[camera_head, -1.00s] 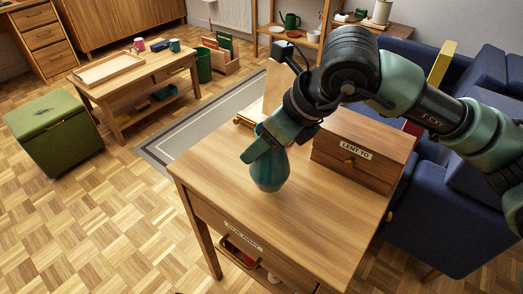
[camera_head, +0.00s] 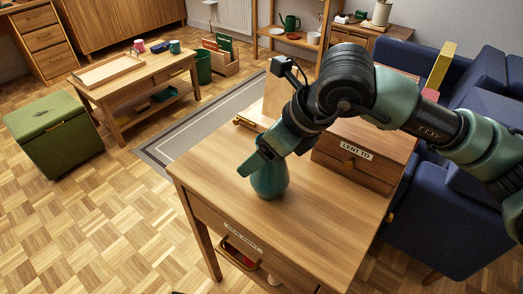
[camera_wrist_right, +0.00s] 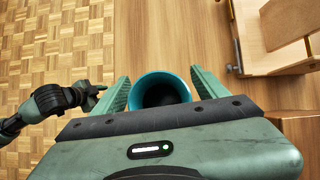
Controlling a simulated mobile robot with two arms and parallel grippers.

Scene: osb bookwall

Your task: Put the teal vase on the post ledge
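The teal vase (camera_head: 270,182) is upright at the wooden desk (camera_head: 225,165), towards its left side. Its round open mouth (camera_wrist_right: 160,92) shows in the right wrist view. My right gripper (camera_head: 262,160) comes down over the vase from above, with one finger on each side, and appears shut on it. Its fingers (camera_wrist_right: 160,88) lie close against the rim. I cannot tell whether the vase's base touches the desk top. My left gripper (camera_wrist_right: 90,93) is small at the left of the wrist view, away from the vase. No visible label identifies the post ledge.
A wooden box labelled "LENT TO" (camera_head: 350,160) stands at the desk's right. The desk's front middle is clear.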

